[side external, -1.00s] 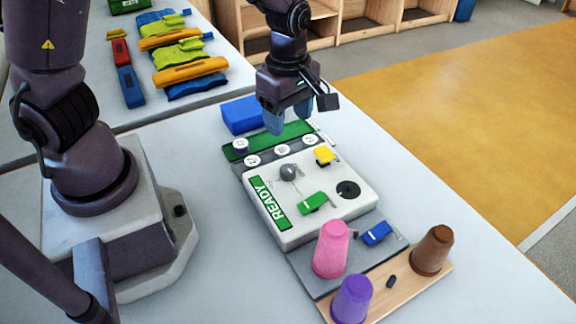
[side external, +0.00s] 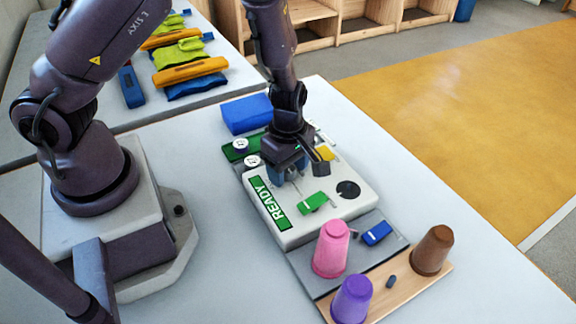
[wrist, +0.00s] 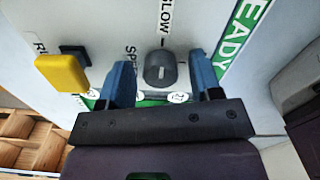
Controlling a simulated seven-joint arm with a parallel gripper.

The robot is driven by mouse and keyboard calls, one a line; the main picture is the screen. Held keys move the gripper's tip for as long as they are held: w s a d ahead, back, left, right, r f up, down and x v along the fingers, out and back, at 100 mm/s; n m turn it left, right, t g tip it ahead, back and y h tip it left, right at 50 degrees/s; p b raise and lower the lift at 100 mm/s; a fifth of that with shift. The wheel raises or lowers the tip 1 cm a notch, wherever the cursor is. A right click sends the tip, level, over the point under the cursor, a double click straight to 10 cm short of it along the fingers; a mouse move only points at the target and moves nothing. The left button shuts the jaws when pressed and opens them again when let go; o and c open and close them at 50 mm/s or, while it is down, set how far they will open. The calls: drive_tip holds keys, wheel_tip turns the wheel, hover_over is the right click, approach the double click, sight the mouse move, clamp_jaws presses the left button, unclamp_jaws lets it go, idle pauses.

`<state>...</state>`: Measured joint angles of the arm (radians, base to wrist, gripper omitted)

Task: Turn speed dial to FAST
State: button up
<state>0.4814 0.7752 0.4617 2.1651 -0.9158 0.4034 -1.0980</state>
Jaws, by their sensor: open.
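The speed dial (wrist: 160,72) is a round grey knob with a short white mark, on the white panel (side external: 330,210). In the wrist view, its mark lines up roughly with the black tick and the SLOW label (wrist: 167,15). Part of a SPEED label (wrist: 130,58) shows beside it; no FAST label is visible. My gripper (wrist: 161,62) is open, with one blue finger on each side of the dial and a gap on both sides. In the side external view, my gripper (side external: 287,172) is low over the panel and hides most of the dial.
The panel also carries a yellow switch (side external: 325,153), a green switch (side external: 313,202), a black round knob (side external: 348,190) and a READY sign (side external: 269,203). Pink (side external: 331,250), purple (side external: 352,300) and brown (side external: 433,251) cups stand nearer the camera. A blue block (side external: 246,114) lies behind.

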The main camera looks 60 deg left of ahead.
drive_tip(key=c, duration=0.9)
drive_tip(key=shift+c, duration=0.2)
